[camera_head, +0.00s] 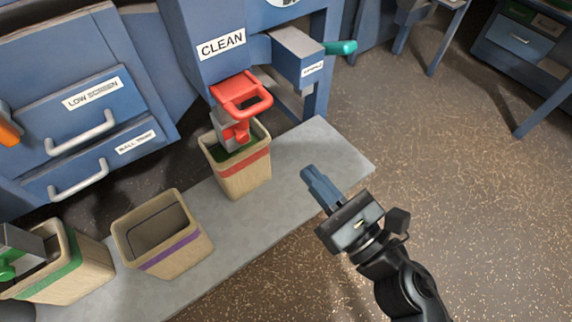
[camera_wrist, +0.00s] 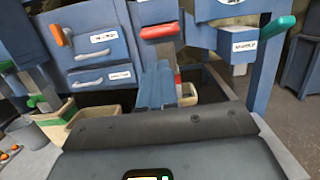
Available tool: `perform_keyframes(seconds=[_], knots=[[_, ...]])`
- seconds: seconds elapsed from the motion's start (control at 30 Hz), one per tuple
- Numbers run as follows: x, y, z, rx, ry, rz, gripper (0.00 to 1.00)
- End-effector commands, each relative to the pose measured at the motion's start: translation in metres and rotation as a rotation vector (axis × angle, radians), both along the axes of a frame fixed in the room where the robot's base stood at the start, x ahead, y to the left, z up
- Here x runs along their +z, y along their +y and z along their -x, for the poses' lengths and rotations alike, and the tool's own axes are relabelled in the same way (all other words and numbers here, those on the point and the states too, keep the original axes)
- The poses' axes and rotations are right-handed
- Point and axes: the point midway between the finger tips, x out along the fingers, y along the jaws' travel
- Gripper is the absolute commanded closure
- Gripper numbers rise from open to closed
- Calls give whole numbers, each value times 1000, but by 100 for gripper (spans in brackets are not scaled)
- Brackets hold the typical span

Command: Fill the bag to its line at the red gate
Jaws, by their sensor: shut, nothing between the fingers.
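The red gate (camera_head: 240,96) with its loop handle sits on the blue housing under the CLEAN label; it also shows in the wrist view (camera_wrist: 160,32). A tan bag with a red band (camera_head: 243,174) stands upright on the grey shelf (camera_head: 318,155), directly below the red gate. Dark green material shows inside the bag, but its level against the line cannot be told. My gripper (camera_head: 313,174) is shut and empty, to the right of the red-banded bag and apart from it. In the wrist view, its fingers (camera_wrist: 157,85) hide part of that bag.
A purple-banded bag (camera_head: 165,248) and a green-banded bag (camera_head: 75,270) stand on the shelf at left. Blue drawers with grey handles (camera_head: 80,130) are behind them. A sample box (camera_head: 297,52) with a teal handle (camera_head: 341,47) is right of the gate. Open floor lies at right.

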Motion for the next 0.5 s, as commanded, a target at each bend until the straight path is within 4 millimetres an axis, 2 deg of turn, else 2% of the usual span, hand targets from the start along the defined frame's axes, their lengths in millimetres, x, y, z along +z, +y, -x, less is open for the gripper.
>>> perform_keyframes(seconds=[0.5], knots=[[21,56,-77,4,1,-6,100]])
